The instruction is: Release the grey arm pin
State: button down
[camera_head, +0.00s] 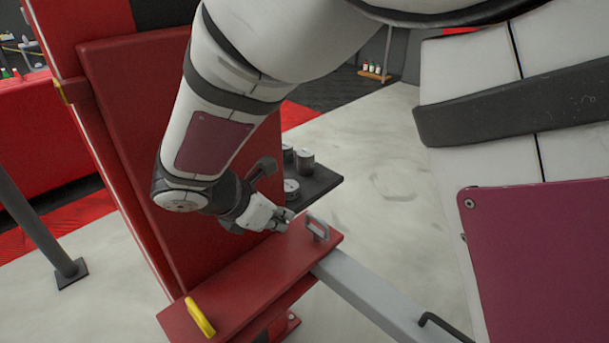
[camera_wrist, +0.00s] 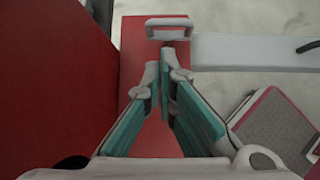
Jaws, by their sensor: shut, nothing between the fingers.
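The grey arm pin (camera_head: 317,228) shows as a small grey loop handle standing on the right end of the red bracket (camera_head: 250,268). In the wrist view the pin's loop (camera_wrist: 169,21) lies just beyond my fingertips, with its stem going down toward the red surface. My gripper (camera_head: 284,217) is shut and empty, to the left of the pin in the head view. In the wrist view my fingertips (camera_wrist: 166,73) are close together and point at the pin. I cannot tell whether they touch it. The grey arm (camera_head: 372,290) extends from the bracket beside the pin.
A yellow handle (camera_head: 200,316) stands at the bracket's near left end. A black handle (camera_head: 447,326) is on the grey arm. A tall red panel (camera_head: 125,130) rises close to my arm's left. A dark shelf (camera_head: 318,184) with several metal cylinders lies behind. Pale floor is open at right.

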aim_at(310, 229)
jog(key=b+x, duration=0.2)
jog(key=x, duration=0.8)
jog(key=shift+d, duration=0.1)
jog(key=shift+r, duration=0.15)
jog(key=shift+r+p, duration=1.05)
jog(key=shift+r, duration=0.55)
jog(key=p+v, duration=0.6)
jog(key=v, duration=0.4)
jog(key=shift+f+p, duration=0.2)
jog(key=shift+p, duration=0.15)
